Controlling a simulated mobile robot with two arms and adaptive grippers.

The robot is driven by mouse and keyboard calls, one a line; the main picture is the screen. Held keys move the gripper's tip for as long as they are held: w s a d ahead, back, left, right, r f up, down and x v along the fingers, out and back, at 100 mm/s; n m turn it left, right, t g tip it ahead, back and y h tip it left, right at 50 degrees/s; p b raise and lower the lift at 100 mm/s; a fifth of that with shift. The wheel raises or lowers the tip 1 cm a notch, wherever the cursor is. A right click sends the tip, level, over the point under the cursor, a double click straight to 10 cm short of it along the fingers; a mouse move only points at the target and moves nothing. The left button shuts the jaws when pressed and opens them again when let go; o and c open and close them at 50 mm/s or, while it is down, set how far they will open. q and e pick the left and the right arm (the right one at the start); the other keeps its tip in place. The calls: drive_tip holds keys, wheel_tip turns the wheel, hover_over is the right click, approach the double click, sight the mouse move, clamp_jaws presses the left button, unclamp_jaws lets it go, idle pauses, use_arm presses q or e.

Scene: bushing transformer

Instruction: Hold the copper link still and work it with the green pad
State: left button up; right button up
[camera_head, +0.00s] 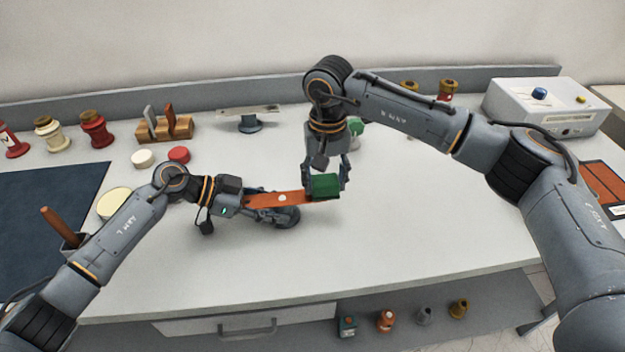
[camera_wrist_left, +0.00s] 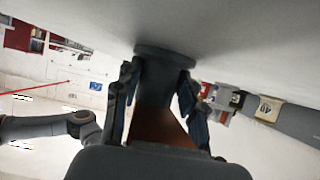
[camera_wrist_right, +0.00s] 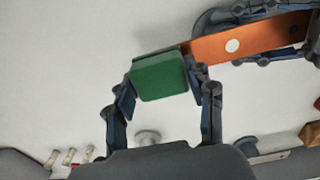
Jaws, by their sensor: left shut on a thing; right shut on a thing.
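The copper link (camera_head: 262,200) is a flat orange bar with a pale round spot, level above the bench at mid-table. My left gripper (camera_head: 243,201) is shut on its left end; the link also shows between the fingers in the left wrist view (camera_wrist_left: 160,128). My right gripper (camera_head: 326,180) points down and is shut on the green pad (camera_head: 325,185). The pad is at the link's right end, overlapping it in the head view. In the right wrist view the pad (camera_wrist_right: 160,76) sits between the fingers, beside the link (camera_wrist_right: 245,42); I cannot tell whether they press together.
A dark round stand (camera_head: 284,217) is under the link. A wooden rack (camera_head: 165,128), red and cream bushings (camera_head: 95,130) and small discs (camera_head: 179,154) stand at back left. A white box (camera_head: 545,105) is at back right. The front right of the bench is clear.

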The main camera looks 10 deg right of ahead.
use_arm(q)
drive_tip(key=shift+r, duration=0.15)
use_arm(e)
drive_tip(key=shift+d+r, duration=0.15)
drive_tip(key=shift+d, duration=0.15)
use_arm(q)
drive_tip(key=shift+w+d, duration=0.1)
use_arm(e)
wheel_tip(320, 180, up, 3)
drive_tip(key=shift+f, duration=0.2)
drive_tip(key=shift+a+r, duration=0.1)
drive_tip(key=shift+r, duration=2.65)
use_arm(q)
drive_tip(key=o, duration=1.4)
drive_tip(key=shift+c, duration=0.2)
